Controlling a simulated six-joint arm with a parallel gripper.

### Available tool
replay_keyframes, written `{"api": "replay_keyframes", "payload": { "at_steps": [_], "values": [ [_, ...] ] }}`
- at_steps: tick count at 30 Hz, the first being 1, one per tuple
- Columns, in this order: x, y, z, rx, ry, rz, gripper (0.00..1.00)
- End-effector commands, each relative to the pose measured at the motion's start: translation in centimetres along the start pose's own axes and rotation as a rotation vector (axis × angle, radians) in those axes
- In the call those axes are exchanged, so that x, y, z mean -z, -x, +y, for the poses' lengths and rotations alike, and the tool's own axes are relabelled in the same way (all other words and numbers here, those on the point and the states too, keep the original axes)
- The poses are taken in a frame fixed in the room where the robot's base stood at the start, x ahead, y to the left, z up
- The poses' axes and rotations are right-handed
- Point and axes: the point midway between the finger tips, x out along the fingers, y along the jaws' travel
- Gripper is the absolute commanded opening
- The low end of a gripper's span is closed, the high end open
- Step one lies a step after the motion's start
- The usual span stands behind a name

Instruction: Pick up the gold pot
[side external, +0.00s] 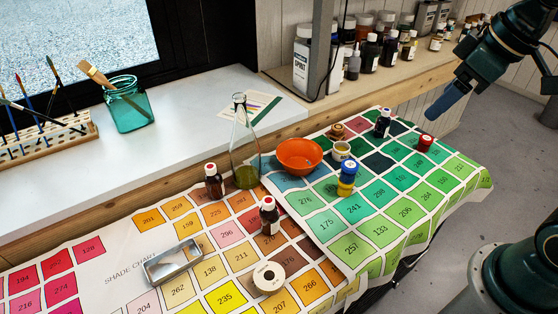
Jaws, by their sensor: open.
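My gripper (440,104) hangs in the air at the upper right, above and right of the green chart, holding nothing that I can see. Its jaws are open, though its fingers overlap from this side. A small pale pot with a yellow-gold band (341,152) stands on the green chart, right of the orange bowl, and looks most like the gold pot. My gripper is well apart from it, up and to the right. A blue and yellow pot (346,180) stands just in front of it, and a small brown pot (336,131) just behind.
The orange bowl (299,155), a glass flask (244,150), a dark bottle (383,123) and a red pot (425,143) stand nearby. Brown bottles (269,216), a metal tin (173,262) and a white roll (268,278) are nearer. The green chart's right part is clear.

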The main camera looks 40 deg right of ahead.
Motion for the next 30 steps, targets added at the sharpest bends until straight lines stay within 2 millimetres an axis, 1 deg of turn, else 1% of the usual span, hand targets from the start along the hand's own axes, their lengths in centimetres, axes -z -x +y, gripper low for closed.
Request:
{"api": "replay_keyframes", "payload": {
  "at_steps": [1,6,11,15,21,26,30],
  "values": [
    [0.9,-0.5,0.5,0.007,0.021,-0.012,0.75],
    [3.8,-2.2,1.9,0.035,0.108,-0.036,0.75],
    [6.2,-4.2,3.4,0.065,0.188,-0.054,0.75],
    [8.0,-6.3,5.0,0.094,0.256,-0.066,0.75],
    [10.2,-9.8,7.3,0.139,0.351,-0.077,0.75],
    [11.5,-12.9,9.3,0.179,0.424,-0.079,0.75],
    [12.3,-15.8,11.1,0.214,0.486,-0.076,0.75]
  ]
}}
